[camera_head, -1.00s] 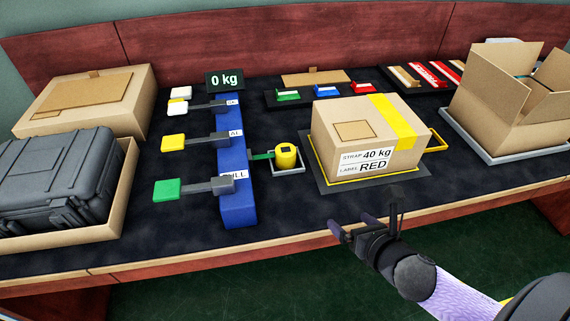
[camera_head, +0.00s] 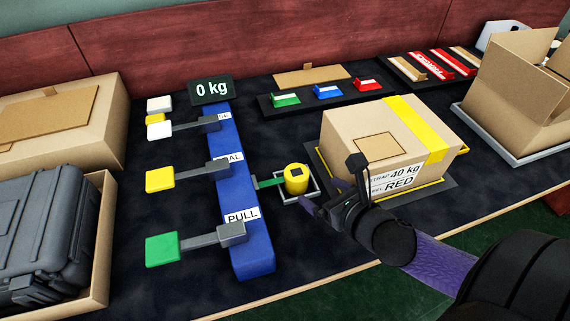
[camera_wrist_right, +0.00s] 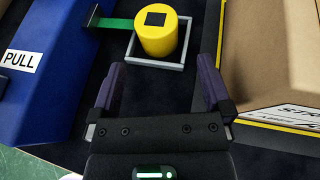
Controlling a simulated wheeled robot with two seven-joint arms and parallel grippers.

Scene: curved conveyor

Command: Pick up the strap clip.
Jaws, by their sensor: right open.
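The strap clip appears to be the yellow cylinder (camera_head: 296,180) with a black square on top. It stands in a small grey square frame (camera_head: 314,190), with a green strap (camera_head: 268,183) running from its left side to the blue housing. In the right wrist view the yellow cylinder (camera_wrist_right: 157,38) is upright, just beyond the fingertips. My right gripper (camera_head: 320,192) is open and empty, just in front and right of the cylinder, apart from it. Its two purple fingers (camera_wrist_right: 163,72) show spread in the wrist view. My left gripper is not in view.
The blue housing (camera_head: 240,205) with several coloured levers stands left, below a "0 kg" display (camera_head: 211,89). A carton (camera_head: 350,125) labelled 40 kg RED sits close right of the gripper. A black case (camera_head: 45,235) is far left and an open carton (camera_head: 510,95) far right.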

